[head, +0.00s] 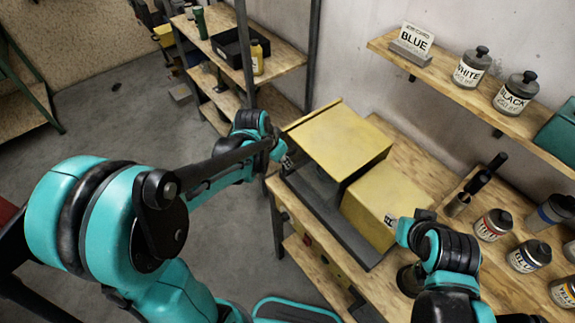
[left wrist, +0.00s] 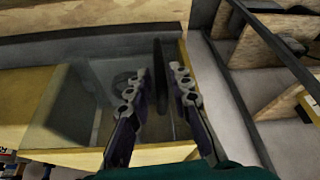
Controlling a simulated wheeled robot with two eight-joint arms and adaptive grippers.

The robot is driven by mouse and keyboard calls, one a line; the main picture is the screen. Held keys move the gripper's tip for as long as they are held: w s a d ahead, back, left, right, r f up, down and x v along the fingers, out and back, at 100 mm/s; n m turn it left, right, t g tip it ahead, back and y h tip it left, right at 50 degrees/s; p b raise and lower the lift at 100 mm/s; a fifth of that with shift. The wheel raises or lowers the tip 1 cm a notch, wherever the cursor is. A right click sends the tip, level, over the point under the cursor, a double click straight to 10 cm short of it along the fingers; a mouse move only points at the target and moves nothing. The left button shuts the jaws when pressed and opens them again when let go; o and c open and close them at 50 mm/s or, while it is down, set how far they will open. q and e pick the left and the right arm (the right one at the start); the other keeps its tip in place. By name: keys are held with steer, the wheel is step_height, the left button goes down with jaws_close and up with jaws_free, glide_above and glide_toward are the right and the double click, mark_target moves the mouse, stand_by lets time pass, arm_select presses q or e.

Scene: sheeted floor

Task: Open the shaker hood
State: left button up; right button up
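The shaker is a yellow boxy machine on a dark grey base (head: 320,205) on the wooden workbench. Its yellow hood (head: 340,138) is the taller part at the back left, beside a lower yellow housing (head: 385,212). A dark gap shows under the hood's front edge. My left gripper (head: 287,162) is at the hood's left side; contact is unclear. In the left wrist view my left gripper (left wrist: 160,85) has its fingers apart, with a dark upright strip (left wrist: 161,65) beyond the gap. My right gripper (head: 410,228) is by the housing's right side, its fingers mostly hidden.
Paint bottles, including a red-labelled one (head: 493,225), stand on the bench to the right. A shelving rack (head: 275,62) stands behind. Open floor (head: 120,110) lies left.

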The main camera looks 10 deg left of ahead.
arm_select(q)
steer(key=b+x, duration=0.1)
steer(key=x, duration=0.5)
steer(key=shift+w, duration=0.1)
jaws_close()
